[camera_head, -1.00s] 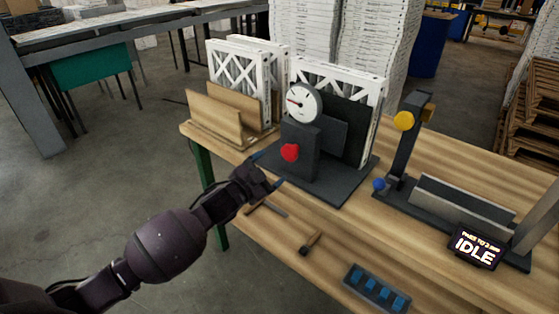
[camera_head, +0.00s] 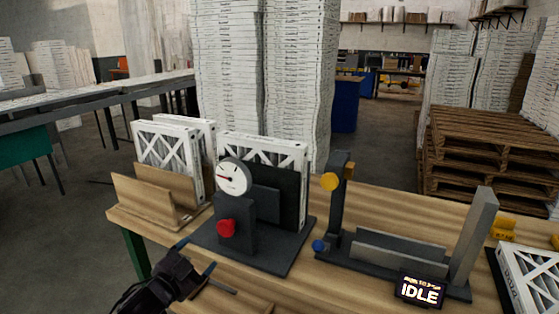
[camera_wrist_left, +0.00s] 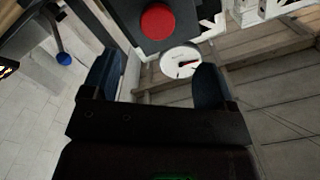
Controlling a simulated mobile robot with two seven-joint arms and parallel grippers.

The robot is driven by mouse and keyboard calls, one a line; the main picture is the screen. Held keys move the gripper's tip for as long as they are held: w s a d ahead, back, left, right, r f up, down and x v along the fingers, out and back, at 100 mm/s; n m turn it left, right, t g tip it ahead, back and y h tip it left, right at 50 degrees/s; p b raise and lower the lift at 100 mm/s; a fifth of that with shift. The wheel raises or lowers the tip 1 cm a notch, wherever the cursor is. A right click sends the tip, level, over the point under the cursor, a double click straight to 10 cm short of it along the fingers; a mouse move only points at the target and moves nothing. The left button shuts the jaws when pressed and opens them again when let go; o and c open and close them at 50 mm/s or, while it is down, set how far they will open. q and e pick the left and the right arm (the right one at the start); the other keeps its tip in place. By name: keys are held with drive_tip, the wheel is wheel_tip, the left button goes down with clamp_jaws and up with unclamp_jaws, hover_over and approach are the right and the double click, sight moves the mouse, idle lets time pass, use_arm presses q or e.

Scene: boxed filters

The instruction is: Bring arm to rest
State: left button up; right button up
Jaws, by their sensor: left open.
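My left gripper (camera_head: 196,268) is at the front left of the wooden table in the head view, in front of the gauge stand. Its jaws are open and nothing is between them. In the left wrist view both dark fingers (camera_wrist_left: 152,85) stand apart, with the red knob (camera_wrist_left: 158,21) and the round gauge (camera_wrist_left: 180,62) beyond them. In the head view the gauge (camera_head: 233,177) and red knob (camera_head: 226,228) sit on a dark fixture that has a white-framed filter (camera_head: 262,148) standing in it. The gripper looks apart from the fixture. My right gripper is not in view.
A wooden rack (camera_head: 152,203) with white filters (camera_head: 168,150) stands at the table's left. Another filter (camera_head: 533,281) lies at far right.

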use_arm(q)
drive_tip(key=s+a+f+n+g+y, duration=0.1)
drive_tip(key=s+f+n, duration=0.4)
drive_tip(key=s+f, duration=0.5)
drive_tip(key=s+a+f+n+g+y, duration=0.2)
drive_tip(key=s+f+n+g+y, duration=0.2)
drive_tip(key=s+f, duration=0.6)
drive_tip(key=s+y, duration=0.1)
drive_tip(key=s, duration=0.5)
drive_tip(key=shift+s+a+n, duration=0.15)
drive_tip(key=shift+s+n, duration=0.05)
drive_tip(key=shift+n, duration=0.2)
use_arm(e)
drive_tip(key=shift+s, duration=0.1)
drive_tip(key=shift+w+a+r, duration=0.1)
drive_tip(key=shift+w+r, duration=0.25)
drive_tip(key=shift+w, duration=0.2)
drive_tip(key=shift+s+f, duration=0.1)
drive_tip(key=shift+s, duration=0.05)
